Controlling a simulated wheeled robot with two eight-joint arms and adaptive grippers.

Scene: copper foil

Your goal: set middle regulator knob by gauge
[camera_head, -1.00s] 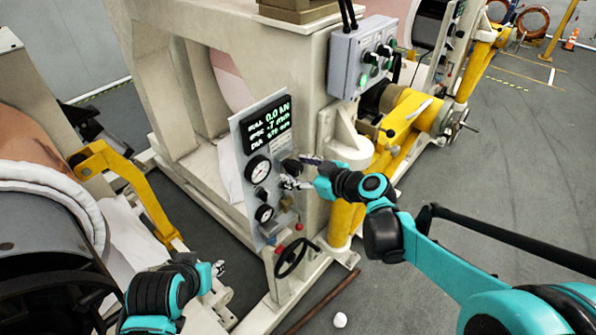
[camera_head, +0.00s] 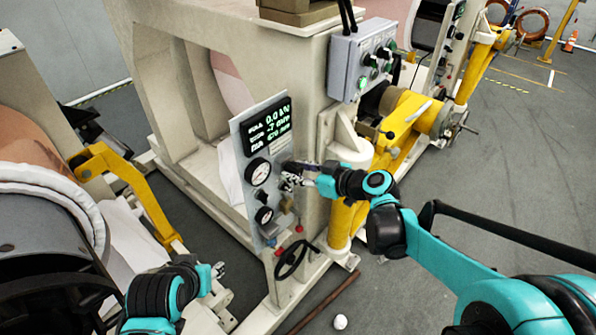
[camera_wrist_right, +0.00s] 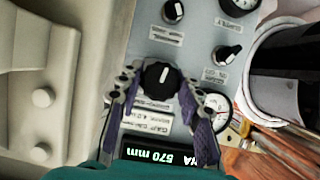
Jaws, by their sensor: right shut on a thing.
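The grey control panel (camera_head: 247,190) has a dark display (camera_head: 268,125) with green text and two round white gauges, an upper one (camera_head: 259,171) and a lower one (camera_head: 264,215). My right gripper (camera_head: 290,178) is at the panel's right side, beside the upper gauge. In the right wrist view my right gripper (camera_wrist_right: 160,80) is shut on a black knob (camera_wrist_right: 158,75) with a white pointer line, one finger on each side. Two more black knobs show there, one at the top (camera_wrist_right: 172,11) and one to the right (camera_wrist_right: 228,54). My left gripper (camera_head: 218,270) is small, low at left, its jaws unclear.
A black handwheel (camera_head: 291,260) sits below the panel. A grey switch box (camera_head: 360,60) stands above right, and a yellow arm (camera_head: 405,125) lies behind my right forearm. A white ball (camera_head: 340,321) is on the floor. Open floor lies to the right.

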